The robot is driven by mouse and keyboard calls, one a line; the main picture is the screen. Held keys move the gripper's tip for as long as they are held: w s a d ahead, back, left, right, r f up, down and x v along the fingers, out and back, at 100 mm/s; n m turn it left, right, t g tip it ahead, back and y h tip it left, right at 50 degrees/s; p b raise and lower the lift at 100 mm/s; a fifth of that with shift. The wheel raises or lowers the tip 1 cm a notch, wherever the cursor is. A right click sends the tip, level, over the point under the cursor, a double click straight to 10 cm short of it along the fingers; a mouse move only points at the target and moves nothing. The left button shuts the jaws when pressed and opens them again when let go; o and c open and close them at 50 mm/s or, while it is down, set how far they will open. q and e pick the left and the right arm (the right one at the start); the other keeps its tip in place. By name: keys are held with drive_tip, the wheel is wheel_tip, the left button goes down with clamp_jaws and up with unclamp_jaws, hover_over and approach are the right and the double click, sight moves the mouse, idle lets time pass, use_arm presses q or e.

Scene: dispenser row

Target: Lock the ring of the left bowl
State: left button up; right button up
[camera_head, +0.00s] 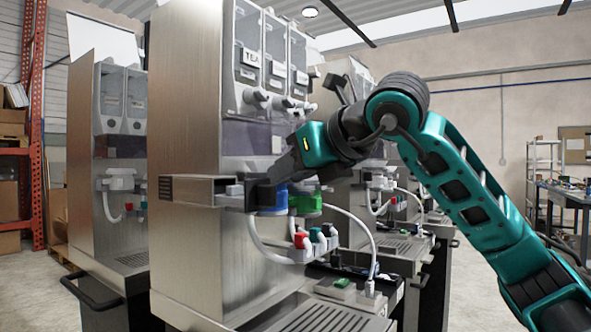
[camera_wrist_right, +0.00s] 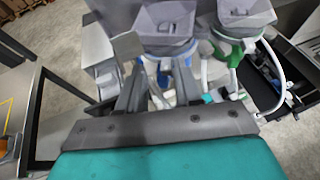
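The left bowl, a grey mixing bowl with a blue ring (camera_head: 268,197), sits under the dispenser's canisters. Its bowl (camera_wrist_right: 165,24) and blue ring also show in the right wrist view. My right gripper (camera_head: 255,188) reaches in from the right in the head view, just in front of the blue ring. In the right wrist view my right gripper (camera_wrist_right: 157,82) has its fingers apart, with a gap between them close to the blue ring. Whether a finger touches the ring cannot be told. My left gripper is out of view.
A second bowl with a green ring (camera_head: 306,203) stands close to the right of the blue one. White hoses and a block with red and green caps (camera_head: 313,241) hang below. A steel side box (camera_head: 195,189) juts out at left. Canisters (camera_head: 265,62) are above.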

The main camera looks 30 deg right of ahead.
drive_tip(key=shift+o, duration=0.4)
drive_tip(key=shift+s+d+r, duration=0.1)
drive_tip(key=p+v, duration=0.1)
drive_tip(key=v, duration=1.1)
drive_tip(key=shift+s+p, duration=0.35)
